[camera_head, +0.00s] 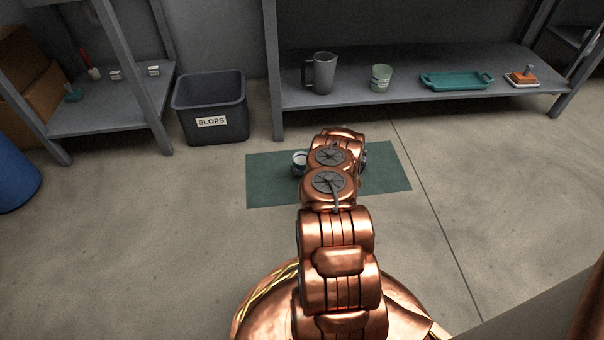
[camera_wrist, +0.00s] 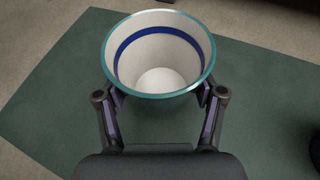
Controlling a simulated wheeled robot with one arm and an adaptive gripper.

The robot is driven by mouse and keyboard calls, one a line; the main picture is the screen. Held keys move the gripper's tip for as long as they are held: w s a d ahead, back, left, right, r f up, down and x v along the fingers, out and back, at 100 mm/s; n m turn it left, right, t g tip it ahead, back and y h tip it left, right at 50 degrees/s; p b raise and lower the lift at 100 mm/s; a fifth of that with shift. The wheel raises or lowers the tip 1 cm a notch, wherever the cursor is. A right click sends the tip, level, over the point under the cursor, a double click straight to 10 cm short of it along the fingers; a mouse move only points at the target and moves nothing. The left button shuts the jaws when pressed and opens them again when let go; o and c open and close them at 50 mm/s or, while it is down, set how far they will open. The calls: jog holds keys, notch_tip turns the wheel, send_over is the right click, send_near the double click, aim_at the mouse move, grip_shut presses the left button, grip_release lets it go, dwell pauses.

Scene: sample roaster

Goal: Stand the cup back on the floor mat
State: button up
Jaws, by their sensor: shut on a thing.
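The cup (camera_wrist: 160,55) has a white inside with a blue band and a teal rim, and its mouth faces the wrist camera. My gripper (camera_wrist: 161,95) is shut on it, with one finger on each side of its wall. In the head view a small part of the cup (camera_head: 300,160) shows left of my arm, over the green floor mat (camera_head: 390,178). The mat also fills much of the wrist view (camera_wrist: 60,100) around the cup. The cup looks roughly upright. Its base is hidden, so I cannot tell whether it touches the mat.
A grey SLOPS bin (camera_head: 210,107) stands behind the mat at left. A low shelf (camera_head: 430,95) behind holds a grey pitcher (camera_head: 320,74), a green-white cup (camera_head: 381,78) and a teal tray (camera_head: 456,80). A dark object (camera_wrist: 315,150) shows at the wrist view's right edge. The mat's right side looks clear.

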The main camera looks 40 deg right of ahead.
jog(key=shift+f+b, duration=0.8)
jog(key=shift+f, duration=0.85)
jog(key=shift+f, duration=0.2)
jog(key=o, duration=1.5)
jog(key=shift+o, duration=0.2)
